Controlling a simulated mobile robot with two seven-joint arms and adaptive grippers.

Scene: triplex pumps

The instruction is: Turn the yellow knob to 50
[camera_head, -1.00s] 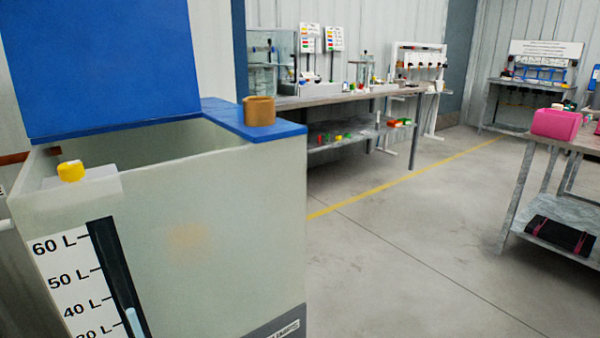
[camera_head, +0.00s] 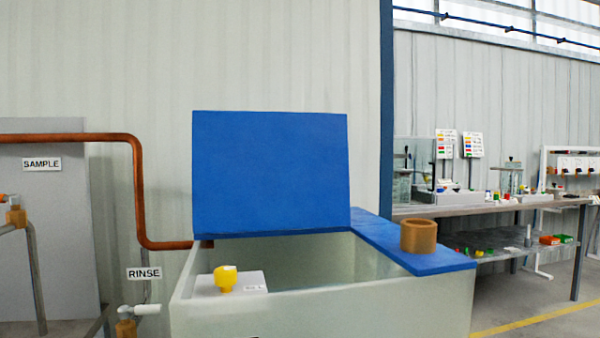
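The yellow knob (camera_head: 226,279) sits on a small light plate (camera_head: 256,283) at the near left corner of a pale tank (camera_head: 330,310). Any marking on the plate is too small to read. The tank's blue lid (camera_head: 270,172) stands open at the back. A brown cylinder (camera_head: 418,236) stands on the blue top strip (camera_head: 440,262) at the tank's right. The level scale seen earlier on the tank's front is out of this view. Neither of my grippers is in view.
A copper pipe (camera_head: 138,190) runs along the wall at left, past a grey panel labelled SAMPLE (camera_head: 42,164). A white valve (camera_head: 140,310) is below the RINSE label (camera_head: 143,273). A bench (camera_head: 480,210) with lab items stands at right. Floor (camera_head: 545,320) shows clear at lower right.

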